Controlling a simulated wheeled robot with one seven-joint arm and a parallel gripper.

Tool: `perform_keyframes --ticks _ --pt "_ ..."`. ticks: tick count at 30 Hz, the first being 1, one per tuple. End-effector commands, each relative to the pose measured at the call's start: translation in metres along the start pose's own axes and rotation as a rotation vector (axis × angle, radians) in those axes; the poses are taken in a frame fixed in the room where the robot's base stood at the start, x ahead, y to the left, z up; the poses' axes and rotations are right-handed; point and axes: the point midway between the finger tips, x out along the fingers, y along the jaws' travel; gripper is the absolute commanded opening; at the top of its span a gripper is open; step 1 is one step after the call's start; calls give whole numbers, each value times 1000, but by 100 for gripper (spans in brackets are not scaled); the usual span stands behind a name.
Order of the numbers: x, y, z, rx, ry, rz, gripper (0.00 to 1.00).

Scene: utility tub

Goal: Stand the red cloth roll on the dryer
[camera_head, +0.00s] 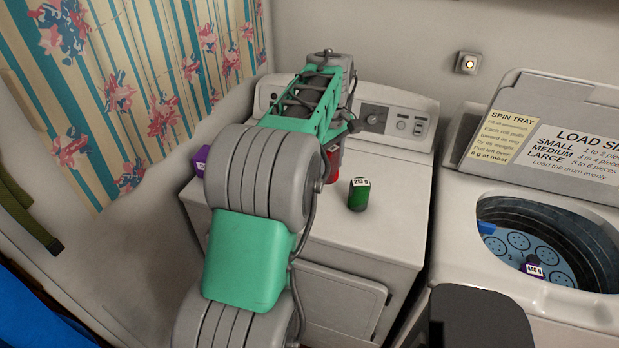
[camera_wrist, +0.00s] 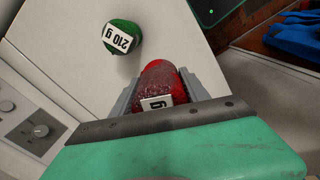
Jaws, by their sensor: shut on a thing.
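The red cloth roll (camera_wrist: 162,80) is between the two grey fingers of my gripper (camera_wrist: 165,92) in the wrist view. Its label is partly cut off by the gripper body. My gripper is shut on it. In the head view only a part of the red roll (camera_head: 333,165) shows beside my arm, over the dryer top. The fingers are hidden there by my arm. The white dryer (camera_head: 390,228) stands against the back wall. I cannot tell whether the roll touches the dryer top.
A green roll (camera_head: 359,194) labelled 210 g stands on the dryer, right of the red one. A purple roll (camera_head: 200,160) is at the dryer's left, partly hidden. The open washer (camera_head: 470,240) at right holds a purple roll (camera_head: 533,268) and something blue (camera_head: 487,228). The dryer's front right top is clear.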

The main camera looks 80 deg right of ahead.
Motion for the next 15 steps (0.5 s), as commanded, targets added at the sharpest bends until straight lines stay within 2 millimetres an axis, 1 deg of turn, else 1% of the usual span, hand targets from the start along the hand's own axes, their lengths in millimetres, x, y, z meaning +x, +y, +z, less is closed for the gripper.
perform_keyframes --ticks 1,3,6,13,15 --pt "3 -2 -15 -5 -1 -3 0" --pt "22 -2 -27 -4 -2 -4 0" --pt "40 -2 -42 -2 -1 -1 0" --pt "64 -2 -61 -1 0 -1 0" --pt "78 -2 -60 1 -2 -2 0"
